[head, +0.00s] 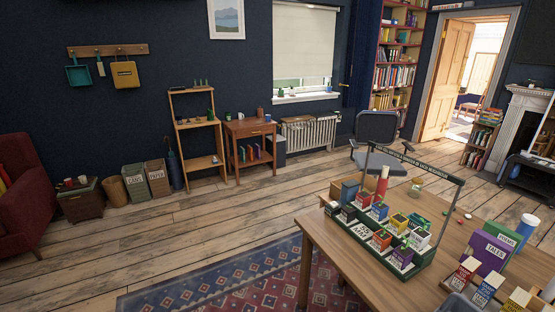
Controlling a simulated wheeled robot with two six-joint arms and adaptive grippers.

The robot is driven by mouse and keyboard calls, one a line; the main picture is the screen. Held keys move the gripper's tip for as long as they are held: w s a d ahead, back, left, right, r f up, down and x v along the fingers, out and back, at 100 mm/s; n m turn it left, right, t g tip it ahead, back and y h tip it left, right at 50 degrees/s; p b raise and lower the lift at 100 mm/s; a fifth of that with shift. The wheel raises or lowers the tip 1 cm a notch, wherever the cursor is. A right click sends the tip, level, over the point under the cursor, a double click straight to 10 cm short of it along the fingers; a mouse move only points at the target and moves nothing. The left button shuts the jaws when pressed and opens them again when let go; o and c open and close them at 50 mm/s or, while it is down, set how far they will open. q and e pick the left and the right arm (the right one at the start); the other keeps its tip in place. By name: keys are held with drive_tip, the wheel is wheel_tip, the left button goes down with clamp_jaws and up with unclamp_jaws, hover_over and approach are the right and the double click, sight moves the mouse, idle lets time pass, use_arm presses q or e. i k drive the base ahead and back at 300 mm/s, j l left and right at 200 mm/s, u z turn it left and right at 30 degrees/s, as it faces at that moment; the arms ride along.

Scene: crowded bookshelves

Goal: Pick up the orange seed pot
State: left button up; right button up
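A dark green carrier (372,257) with a tall handle frame stands on the wooden table at the right. It holds several small seed pots with green sprouts and pale labels. An orange-red pot (381,241) sits in its front row, beside a purple pot (401,258). A red pot (363,201), a blue pot (379,211), a yellow pot (399,222) and a white pot (420,238) sit behind. At this size I cannot tell surely whether the orange-red pot is orange or red. Neither of my grippers is in view.
The wooden table (322,238) also bears a purple box (488,252), a white-capped blue bottle (526,228), a red cylinder (382,184) and several small boxes at front right. An office chair (378,130) stands behind it. The plank floor (220,225) on the left is open.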

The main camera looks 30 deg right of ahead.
sight(380, 244)
drive_tip(key=i, duration=1.3)
drive_tip(key=i+l+u, duration=0.1)
drive_tip(key=i, duration=1.2)
drive_tip(key=i+z, duration=0.15)
drive_tip(key=z, duration=2.8)
